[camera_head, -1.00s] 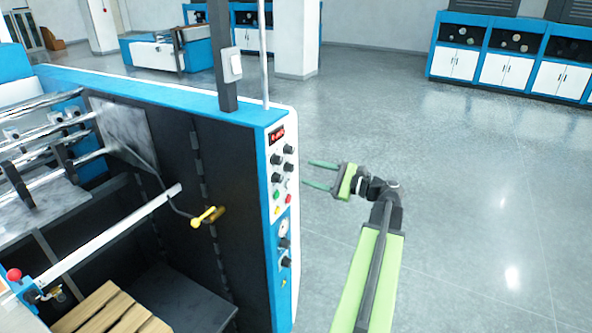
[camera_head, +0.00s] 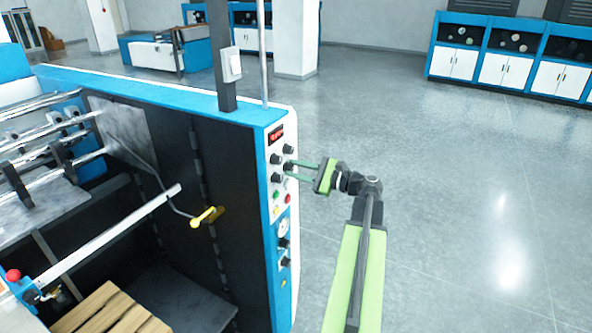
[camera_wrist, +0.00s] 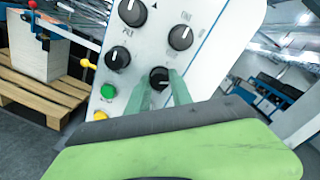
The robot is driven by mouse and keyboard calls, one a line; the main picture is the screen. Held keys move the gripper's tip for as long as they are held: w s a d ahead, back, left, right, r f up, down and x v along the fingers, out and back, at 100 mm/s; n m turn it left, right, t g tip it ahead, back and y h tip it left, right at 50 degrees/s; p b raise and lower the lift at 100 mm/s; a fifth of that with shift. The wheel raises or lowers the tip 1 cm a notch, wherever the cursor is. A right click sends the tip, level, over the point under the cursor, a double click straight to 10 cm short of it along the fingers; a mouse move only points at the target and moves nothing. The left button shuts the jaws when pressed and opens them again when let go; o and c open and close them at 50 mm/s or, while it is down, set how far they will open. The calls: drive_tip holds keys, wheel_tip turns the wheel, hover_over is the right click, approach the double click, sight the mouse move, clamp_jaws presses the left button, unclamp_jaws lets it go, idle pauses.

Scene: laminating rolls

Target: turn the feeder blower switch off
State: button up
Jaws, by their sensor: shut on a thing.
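The machine's white control panel (camera_head: 273,205) carries several black rotary knobs, and its labels are too small or blurred to read. My gripper (camera_head: 290,170) reaches the panel from the right. In the wrist view, its green fingers (camera_wrist: 162,86) are shut around the lower right black knob (camera_wrist: 159,76), one on each side. The knob's face shows between the fingertips. Other black knobs, an upper right one (camera_wrist: 181,37) and a left one (camera_wrist: 117,57), are free. I cannot tell from the labels which knob is the feeder blower switch.
A green button (camera_wrist: 107,91) and a yellow button (camera_wrist: 100,115) sit below and left of the held knob. Open floor (camera_head: 450,200) lies to the right.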

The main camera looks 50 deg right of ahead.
clamp_jaws()
drive_tip(key=n+p, duration=0.1)
drive_tip(key=n, duration=0.4)
drive_tip(key=shift+n, duration=0.3)
drive_tip(key=n, duration=0.5)
drive_tip(key=shift+n+g+h+p, duration=0.3)
drive_tip(key=shift+n+h, duration=0.1)
drive_tip(key=shift+a, duration=0.1)
drive_tip(key=o, duration=1)
unclamp_jaws()
drive_tip(key=shift+o, duration=0.2)
